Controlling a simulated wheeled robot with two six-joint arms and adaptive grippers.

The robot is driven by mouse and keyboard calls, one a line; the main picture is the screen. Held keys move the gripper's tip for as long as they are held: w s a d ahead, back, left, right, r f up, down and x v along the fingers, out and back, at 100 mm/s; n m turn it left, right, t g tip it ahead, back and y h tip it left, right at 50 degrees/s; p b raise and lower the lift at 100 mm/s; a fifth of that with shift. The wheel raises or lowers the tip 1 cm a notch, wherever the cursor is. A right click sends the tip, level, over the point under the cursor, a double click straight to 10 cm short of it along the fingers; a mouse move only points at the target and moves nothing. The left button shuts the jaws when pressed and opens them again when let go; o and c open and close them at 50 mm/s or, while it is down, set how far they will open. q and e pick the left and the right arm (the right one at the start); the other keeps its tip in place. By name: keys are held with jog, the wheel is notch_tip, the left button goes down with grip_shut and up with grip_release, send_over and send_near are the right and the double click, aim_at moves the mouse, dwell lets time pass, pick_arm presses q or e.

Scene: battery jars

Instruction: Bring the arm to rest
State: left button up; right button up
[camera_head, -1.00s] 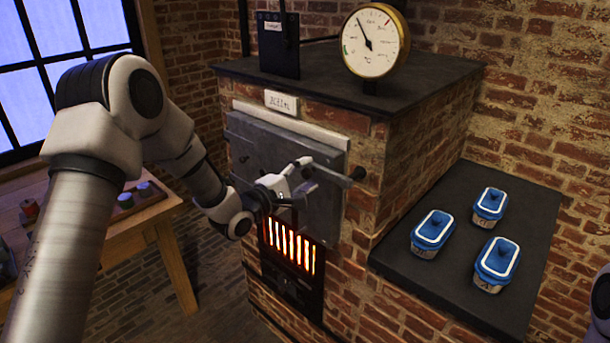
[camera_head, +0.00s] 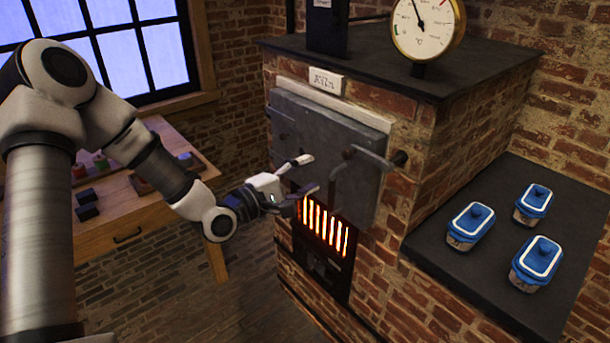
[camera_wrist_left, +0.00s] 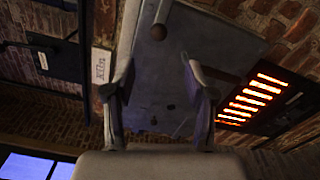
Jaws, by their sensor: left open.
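My left gripper (camera_head: 308,178) is open and empty in front of the kiln's grey metal door (camera_head: 310,125), to the left of the door's handle (camera_head: 350,160). My left arm comes in from the left and bends down toward the kiln. In the left wrist view the two fingers (camera_wrist_left: 160,85) are spread apart, with the grey door (camera_wrist_left: 180,70) behind them and nothing between them. The door looks shut. My right gripper does not show.
The brick kiln has a glowing grate (camera_head: 323,228) below the door and a round dial gauge (camera_head: 425,27) on top. Several blue-lidded jars (camera_head: 470,222) stand on a dark shelf (camera_head: 450,275) at right. A wooden workbench (camera_head: 150,215) stands at left under the window.

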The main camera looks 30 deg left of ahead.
pick_arm(q)
jog(key=shift+f, duration=0.1)
dwell(0.3)
jog(key=s+d+f+m+g+y, duration=0.1)
jog(key=s+d+f+g, duration=0.3)
jog(key=f, duration=0.6)
jog(key=s+d+f+m+g, duration=0.25)
jog(key=s+f, duration=0.25)
jog(key=f, duration=0.5)
jog(key=s+d+f+m+g+y, duration=0.15)
jog(key=s+f+g, duration=0.3)
jog(key=f, duration=0.45)
jog(key=s+a+f+m+g+y, duration=0.1)
jog(key=s+f+m+g+y, duration=0.1)
jog(key=s+m, duration=0.4)
jog(key=s+a+f+m+g+y, duration=0.1)
jog(key=s+f+m+g, duration=0.3)
jog(key=s, duration=0.8)
notch_tip(320, 180, down, 2)
jog(key=shift+a+f+m+y, duration=0.1)
jog(key=shift+a+m+y, duration=0.25)
jog(key=shift+m, duration=0.55)
